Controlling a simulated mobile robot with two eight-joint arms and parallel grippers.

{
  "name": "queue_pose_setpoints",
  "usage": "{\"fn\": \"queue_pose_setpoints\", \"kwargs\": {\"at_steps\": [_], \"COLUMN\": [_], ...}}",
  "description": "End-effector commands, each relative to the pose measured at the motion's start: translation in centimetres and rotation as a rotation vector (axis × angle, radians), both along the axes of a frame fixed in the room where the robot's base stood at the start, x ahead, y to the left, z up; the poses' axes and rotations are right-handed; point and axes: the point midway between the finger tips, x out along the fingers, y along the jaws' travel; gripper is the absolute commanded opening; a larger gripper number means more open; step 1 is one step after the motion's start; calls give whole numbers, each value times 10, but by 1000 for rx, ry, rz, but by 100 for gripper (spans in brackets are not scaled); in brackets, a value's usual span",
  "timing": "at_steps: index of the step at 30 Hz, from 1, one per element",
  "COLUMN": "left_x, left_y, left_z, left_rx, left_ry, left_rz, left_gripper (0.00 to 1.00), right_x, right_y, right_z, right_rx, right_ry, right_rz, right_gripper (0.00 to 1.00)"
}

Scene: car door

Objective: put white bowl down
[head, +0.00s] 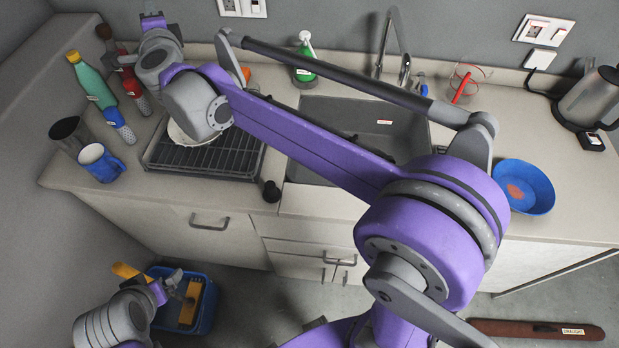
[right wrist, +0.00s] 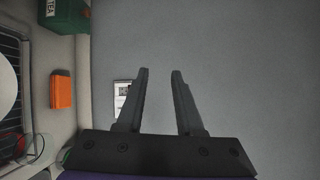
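A white round dish, seemingly the white bowl (head: 180,134), shows as a rim on the dark dish rack (head: 205,160), mostly hidden behind my right arm. A white curved edge (right wrist: 7,92) also shows over a rack at the left of the right wrist view. My right gripper (right wrist: 160,72) is open, with nothing between its fingers, and faces the grey wall, apart from the white dish. In the head view its fingers cannot be made out. My left gripper (head: 170,284) is low at the left by a blue crate; its finger opening is unclear.
A green bottle (head: 91,82), a blue mug (head: 101,162) and a dark cup (head: 70,133) crowd the left counter. The sink (head: 345,115) is right of the rack. A blue bowl (head: 524,187) sits on the right counter. An orange block (right wrist: 62,88) lies near the wall.

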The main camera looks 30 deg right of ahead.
Motion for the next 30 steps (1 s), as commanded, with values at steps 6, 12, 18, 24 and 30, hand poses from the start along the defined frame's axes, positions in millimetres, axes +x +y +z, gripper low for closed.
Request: {"fn": "queue_pose_setpoints", "kwargs": {"at_steps": [6, 12, 18, 24, 30], "left_x": [0, 0, 0, 0, 0], "left_y": [0, 0, 0, 0, 0], "left_z": [0, 0, 0, 0, 0], "left_rx": [0, 0, 0, 0, 0], "left_ry": [0, 0, 0, 0, 0], "left_rz": [0, 0, 0, 0, 0], "left_gripper": [96, 96, 96, 96, 96], "right_x": [-112, -244, -344, -384, -386], "right_y": [-10, -55, -114, -141, -142], "right_z": [-48, -180, -273, -304, -305], "right_rx": [-628, -1150, -1419, -1498, -1503], "right_ry": [64, 358, 669, 809, 816], "right_rz": [398, 714, 898, 962, 966], "right_gripper": [36, 36, 36, 36, 36]}}
